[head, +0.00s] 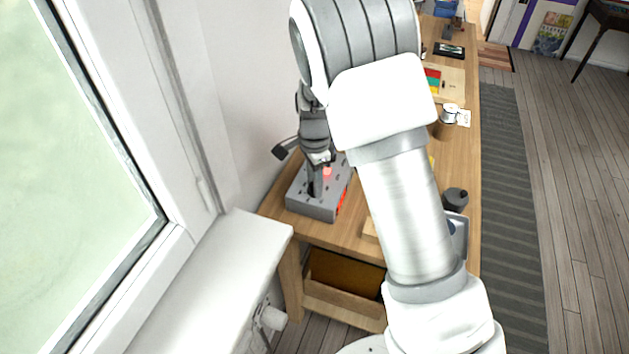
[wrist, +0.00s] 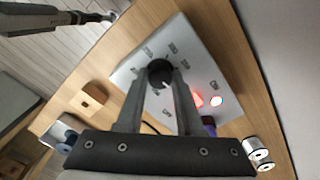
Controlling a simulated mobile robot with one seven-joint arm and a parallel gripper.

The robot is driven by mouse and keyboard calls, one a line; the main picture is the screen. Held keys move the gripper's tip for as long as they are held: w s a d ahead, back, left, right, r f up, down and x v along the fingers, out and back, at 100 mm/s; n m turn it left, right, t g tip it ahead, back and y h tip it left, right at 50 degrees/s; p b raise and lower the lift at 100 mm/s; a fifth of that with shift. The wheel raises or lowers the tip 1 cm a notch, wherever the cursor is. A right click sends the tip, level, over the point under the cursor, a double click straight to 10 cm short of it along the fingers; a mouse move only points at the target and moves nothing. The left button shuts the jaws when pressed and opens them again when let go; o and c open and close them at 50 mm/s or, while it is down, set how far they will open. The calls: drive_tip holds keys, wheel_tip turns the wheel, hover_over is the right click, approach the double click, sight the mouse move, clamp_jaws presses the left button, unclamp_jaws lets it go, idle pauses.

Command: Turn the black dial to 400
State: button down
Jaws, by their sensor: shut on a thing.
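The black dial (wrist: 160,73) sits on the top face of a grey box (wrist: 185,40) with printed markings around the knob. In the wrist view my gripper (wrist: 158,80) has its two fingers shut on the dial, one on each side. The markings are too small to read, and the dial's setting cannot be told. In the head view the grey box (head: 313,206) stands near the end of the wooden bench, with my gripper (head: 314,188) reaching down onto it; the dial itself is mostly hidden there by the fingers.
Red lit spots (wrist: 198,99) glow on the box beside my fingers. A small wooden block (wrist: 90,99) and a white-and-dark roll (wrist: 258,153) lie on the bench (head: 279,205). A window sill (head: 225,260) runs close to the left; a dark cup (head: 455,198) stands at the right edge.

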drive_tip(key=shift+r, duration=0.1)
drive_tip(key=c, duration=0.5)
unclamp_jaws()
drive_tip(key=shift+c, duration=0.2)
wheel_tip(320, 180, up, 17)
drive_tip(key=p, duration=0.1)
drive_tip(key=shift+r, duration=0.15)
